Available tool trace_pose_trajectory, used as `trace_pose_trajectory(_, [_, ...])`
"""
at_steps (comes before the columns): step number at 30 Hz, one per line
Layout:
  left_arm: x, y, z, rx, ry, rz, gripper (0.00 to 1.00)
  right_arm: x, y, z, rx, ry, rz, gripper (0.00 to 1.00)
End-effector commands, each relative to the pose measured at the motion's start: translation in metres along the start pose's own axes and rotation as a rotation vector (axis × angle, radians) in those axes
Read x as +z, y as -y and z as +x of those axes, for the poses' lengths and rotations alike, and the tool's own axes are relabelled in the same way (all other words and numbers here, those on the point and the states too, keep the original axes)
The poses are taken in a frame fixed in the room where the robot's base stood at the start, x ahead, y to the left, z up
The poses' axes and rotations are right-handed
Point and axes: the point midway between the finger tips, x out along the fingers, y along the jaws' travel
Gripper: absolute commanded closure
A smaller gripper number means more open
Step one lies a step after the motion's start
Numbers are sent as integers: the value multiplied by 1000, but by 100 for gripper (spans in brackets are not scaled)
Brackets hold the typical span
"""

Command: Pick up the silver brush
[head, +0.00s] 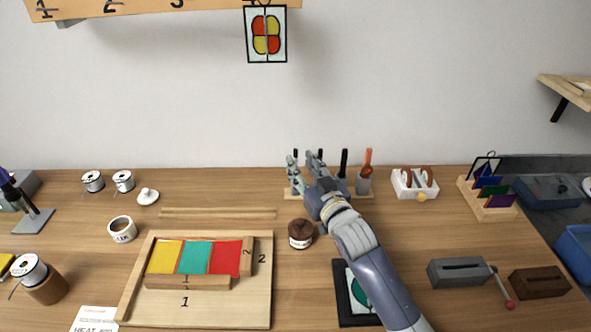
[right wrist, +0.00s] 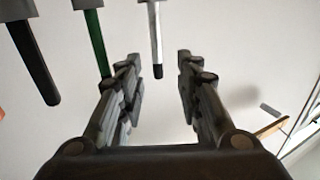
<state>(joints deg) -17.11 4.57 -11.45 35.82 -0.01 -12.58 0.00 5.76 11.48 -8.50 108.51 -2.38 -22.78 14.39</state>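The rack (head: 359,194) of upright tools stands at the back of the bench, against the wall. My right gripper (head: 304,158) is at its left part and hides some of its tools. In the right wrist view my right gripper (right wrist: 158,62) is open, its two fingers apart. A thin silver handle with a black tip (right wrist: 155,32), which looks like the silver brush, shows in the gap between the fingertips, nearer the left finger. I see no contact. In the head view I cannot pick it out clearly behind the fingers. My left gripper is not in view.
A green handle (right wrist: 96,40) and a black handle (right wrist: 33,62) stand beside the silver one. An orange-handled tool (head: 367,165) is at the rack's right end. A brown jar (head: 301,233) stands in front. A white holder (head: 414,184) is to the right.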

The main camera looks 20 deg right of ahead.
Motion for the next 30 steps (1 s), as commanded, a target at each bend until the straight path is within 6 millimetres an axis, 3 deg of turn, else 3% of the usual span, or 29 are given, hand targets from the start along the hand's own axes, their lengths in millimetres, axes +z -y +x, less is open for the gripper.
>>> trace_pose_trajectory(12, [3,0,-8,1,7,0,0,9,-3,45,1,1,-1,68])
trace_pose_trajectory(22, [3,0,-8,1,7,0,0,10,-3,51,0,1,-1,68])
trace_pose_trajectory(28, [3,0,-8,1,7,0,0,10,-3,51,0,1,-1,99])
trace_pose_trajectory(30, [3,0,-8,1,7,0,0,10,-3,51,1,1,-1,100])
